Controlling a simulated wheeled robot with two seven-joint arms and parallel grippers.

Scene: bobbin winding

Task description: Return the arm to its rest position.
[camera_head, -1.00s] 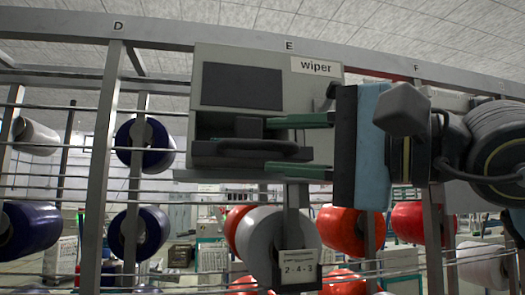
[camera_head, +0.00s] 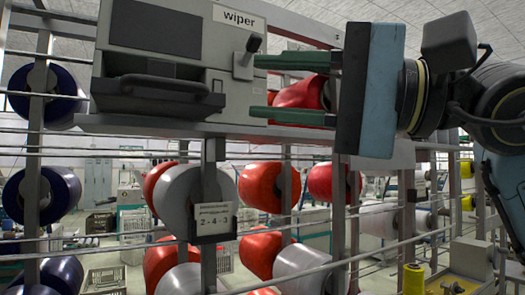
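My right gripper (camera_head: 264,88) comes in from the right side of the head view. Its two green fingers are spread apart, one above the other, and point left. Nothing is between them. The grey wiper box (camera_head: 203,62) with a dark panel and a dark handle (camera_head: 165,86) hangs on the rack at the upper left. The fingertips are close to the box's right edge in the picture, near its small lever (camera_head: 246,55). I cannot tell the gap in depth. My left gripper is not in view.
Metal rack posts and rods fill the view. Red bobbins (camera_head: 262,187), dark blue bobbins (camera_head: 63,192) and a grey-white bobbin (camera_head: 182,198) hang below and beside the box. A "2-4-3" card (camera_head: 213,219) hangs below it. A yellow spool (camera_head: 413,279) stands at the lower right.

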